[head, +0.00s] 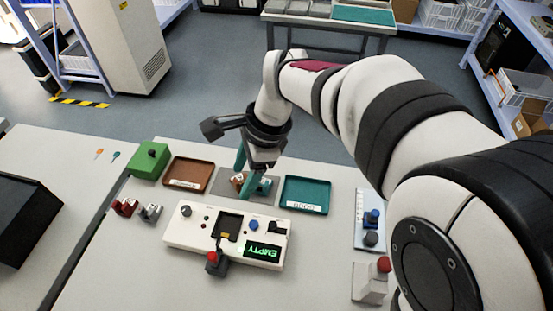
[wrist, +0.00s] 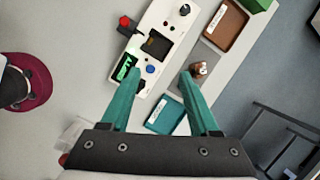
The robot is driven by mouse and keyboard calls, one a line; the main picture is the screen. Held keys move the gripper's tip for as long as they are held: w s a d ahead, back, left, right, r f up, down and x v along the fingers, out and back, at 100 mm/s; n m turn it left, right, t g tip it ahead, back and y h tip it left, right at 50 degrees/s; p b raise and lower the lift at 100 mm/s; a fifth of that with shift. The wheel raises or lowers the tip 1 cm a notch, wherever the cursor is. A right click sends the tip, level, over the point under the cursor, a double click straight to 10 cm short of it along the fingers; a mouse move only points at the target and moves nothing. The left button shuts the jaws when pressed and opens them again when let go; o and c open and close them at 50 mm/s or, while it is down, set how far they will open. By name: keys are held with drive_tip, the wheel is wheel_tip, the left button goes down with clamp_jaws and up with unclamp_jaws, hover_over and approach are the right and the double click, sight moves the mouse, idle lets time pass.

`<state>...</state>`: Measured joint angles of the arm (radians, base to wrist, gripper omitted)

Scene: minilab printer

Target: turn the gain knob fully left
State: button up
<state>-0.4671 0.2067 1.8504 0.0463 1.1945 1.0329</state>
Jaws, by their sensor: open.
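A white console (head: 182,239) lies on the table in front of me. A dark round knob (head: 186,210) stands at its left end, and it also shows at the top of the wrist view (wrist: 184,9). I cannot read a gain label or the knob's pointer. The console has a lit display (head: 262,252) reading EMPTY, a blue button (head: 253,225) and a lever with a red top (head: 212,257). My gripper (wrist: 161,74) is open, with teal fingers and nothing between them. It hangs behind the console, to the right of the knob and apart from it.
A green box (head: 146,163) with a black knob stands left. A blue-and-dark knob panel (head: 361,211) and a red-button box (head: 367,287) stand right.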

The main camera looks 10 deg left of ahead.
drive_tip(key=s+d+r+n, duration=0.1)
drive_tip(key=s+d, duration=0.1)
drive_tip(key=d, duration=0.3)
drive_tip(key=shift+s+d+n, duration=0.25)
drive_tip(key=shift+d+n, duration=0.05)
drive_tip(key=shift+d, duration=0.05)
drive_tip(key=n+h, duration=0.3)
drive_tip(key=n, duration=0.5)
hover_over(185, 209)
drive_tip(key=d, duration=0.1)
wheel_tip(185, 209, down, 3)
drive_tip(key=shift+t, duration=0.3)
drive_tip(key=f, duration=1.5)
drive_tip(key=shift+a, duration=0.4)
drive_tip(key=shift+f, duration=0.55)
drive_tip(key=shift+c, duration=0.2)
